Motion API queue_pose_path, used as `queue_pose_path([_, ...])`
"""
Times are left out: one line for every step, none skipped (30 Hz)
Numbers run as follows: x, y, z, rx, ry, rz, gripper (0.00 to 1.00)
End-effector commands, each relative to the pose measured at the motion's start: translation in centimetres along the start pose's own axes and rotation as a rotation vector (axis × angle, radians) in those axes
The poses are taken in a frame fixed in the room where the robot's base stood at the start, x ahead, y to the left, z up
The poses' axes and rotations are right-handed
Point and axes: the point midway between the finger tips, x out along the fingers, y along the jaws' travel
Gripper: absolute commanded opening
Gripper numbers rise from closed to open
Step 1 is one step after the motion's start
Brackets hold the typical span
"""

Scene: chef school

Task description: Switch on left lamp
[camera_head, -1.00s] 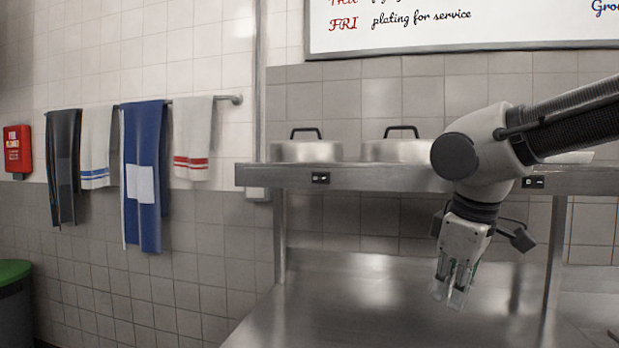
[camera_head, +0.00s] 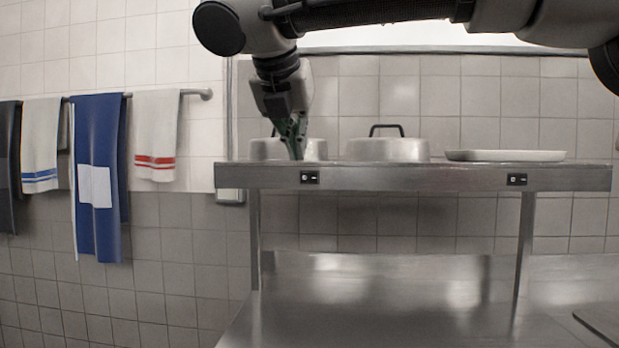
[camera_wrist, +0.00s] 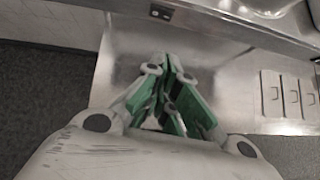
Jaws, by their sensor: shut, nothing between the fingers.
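A small black switch plate (camera_head: 309,177) sits on the front edge of the steel shelf, near its left end. A second switch plate (camera_head: 517,179) sits further right on the same edge. My gripper (camera_head: 296,153) is shut and empty, pointing down just above and slightly left of the left switch, in front of a lidded pan. In the wrist view, my gripper's green-sided fingers (camera_wrist: 169,66) converge, and a switch plate (camera_wrist: 161,12) shows at the top, beyond them. No lamp body is visible. I cannot tell whether the fingers touch the shelf.
The steel shelf (camera_head: 420,177) carries two lidded pans, the right one (camera_head: 387,149) clear of my arm, and a white tray (camera_head: 505,155). A steel counter (camera_head: 390,310) lies below, mostly bare. Towels, one blue (camera_head: 98,235), hang from a rail at left.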

Motion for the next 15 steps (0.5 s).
queue_pose_path([0.0,0.0,0.0,0.001,0.0,0.0,0.0])
queue_pose_path([0.0,0.0,0.0,0.001,0.001,0.0,0.0])
queue_pose_path([0.0,0.0,0.0,0.002,0.001,0.0,0.0])
queue_pose_path([0.0,0.0,0.0,0.002,0.001,0.0,0.0])
queue_pose_path([0.0,0.0,0.0,0.002,0.001,0.001,0.0])
queue_pose_path([0.1,0.0,0.0,0.003,0.001,0.0,0.0])
queue_pose_path([0.1,0.0,0.0,0.003,0.001,0.0,0.0])
queue_pose_path([0.3,0.0,0.0,0.003,0.001,0.0,0.0])
queue_pose_path([0.5,0.0,0.0,0.003,0.001,0.0,0.0])
queue_pose_path([0.8,0.0,0.0,0.004,0.001,-0.001,0.0])
queue_pose_path([1.1,0.0,0.0,0.004,0.001,-0.001,0.0])
queue_pose_path([1.6,-0.1,0.0,0.004,0.001,-0.002,0.0])
queue_pose_path([2.1,-0.1,0.0,0.004,0.001,-0.002,0.0])
queue_pose_path([2.7,-0.1,0.0,0.004,0.002,-0.004,0.0])
queue_pose_path([3.5,-0.1,0.0,0.005,0.002,-0.003,0.0])
